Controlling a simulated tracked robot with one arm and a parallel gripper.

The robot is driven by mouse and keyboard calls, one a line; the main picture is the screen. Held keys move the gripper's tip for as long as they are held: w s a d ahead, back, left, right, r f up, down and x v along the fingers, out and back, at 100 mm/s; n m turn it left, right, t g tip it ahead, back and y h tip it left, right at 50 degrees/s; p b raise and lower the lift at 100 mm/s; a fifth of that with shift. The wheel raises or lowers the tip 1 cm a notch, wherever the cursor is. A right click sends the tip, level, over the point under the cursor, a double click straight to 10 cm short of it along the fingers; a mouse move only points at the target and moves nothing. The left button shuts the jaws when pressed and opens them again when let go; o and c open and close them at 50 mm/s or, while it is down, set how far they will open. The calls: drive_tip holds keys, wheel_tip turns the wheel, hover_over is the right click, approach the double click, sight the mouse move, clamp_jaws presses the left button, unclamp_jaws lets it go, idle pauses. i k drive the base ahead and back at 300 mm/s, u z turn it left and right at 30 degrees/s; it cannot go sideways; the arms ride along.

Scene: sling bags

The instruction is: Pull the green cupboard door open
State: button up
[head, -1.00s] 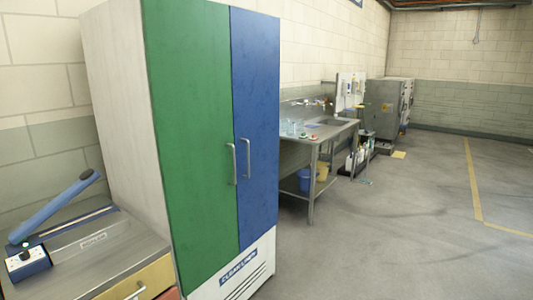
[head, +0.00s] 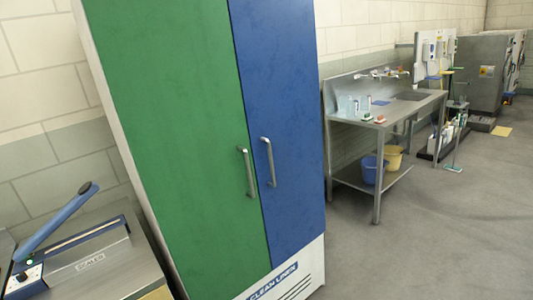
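The cupboard stands close in front of me, with a green door (head: 175,130) on the left and a blue door (head: 282,110) on the right. Both doors are shut. The green door's metal bar handle (head: 247,172) is upright near its right edge. The blue door's handle (head: 268,161) is just to the right of it. My gripper does not show in the view, and nothing touches either handle.
A metal bench with a blue-armed sealing device (head: 60,235) stands left of the cupboard. A steel sink table (head: 385,120) stands to the right, with a blue bucket (head: 372,168) and a yellow bucket (head: 393,157) on its lower shelf. Grey floor (head: 430,240) at the right front is clear.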

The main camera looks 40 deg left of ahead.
sight(169, 68)
drive_tip(key=u, duration=0.4)
drive_tip(key=i, duration=1.2)
drive_tip(key=u, duration=0.65)
drive_tip(key=k, duration=0.75)
drive_tip(key=u, duration=0.25)
drive_tip(key=i, duration=0.8)
drive_tip(key=z, duration=0.1)
